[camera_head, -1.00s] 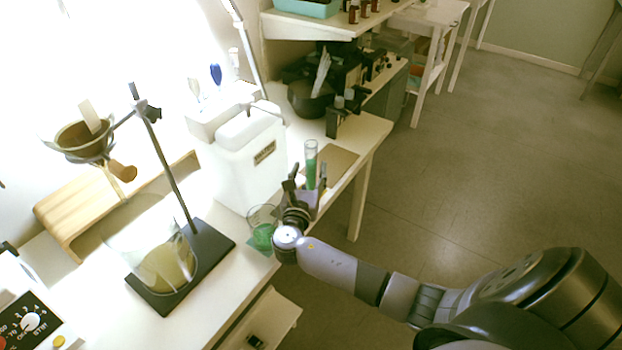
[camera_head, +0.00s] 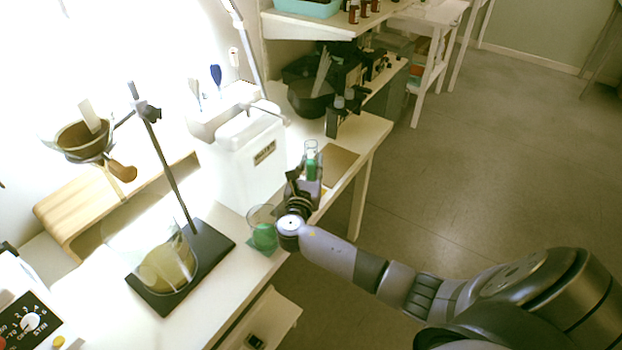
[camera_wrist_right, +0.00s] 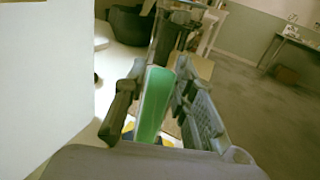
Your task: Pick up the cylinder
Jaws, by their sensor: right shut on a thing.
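The cylinder (camera_head: 311,160) is a clear, narrow upright vessel with green liquid, standing at the table's right edge. It also shows in the right wrist view (camera_wrist_right: 154,103), between the two fingers. My right gripper (camera_head: 305,183) is shut on the cylinder, with one finger on each side of it. The gripper also shows in the right wrist view (camera_wrist_right: 158,108). The cylinder's lower part is hidden behind the gripper in the head view. My left gripper is not in view.
A clear beaker with green liquid (camera_head: 264,237) stands just left of my right gripper. A white tank (camera_head: 245,160) stands behind it. A stand with a black base (camera_head: 210,250) and a large beaker (camera_head: 165,268) are further left. A brown board (camera_head: 340,166) lies right of the cylinder.

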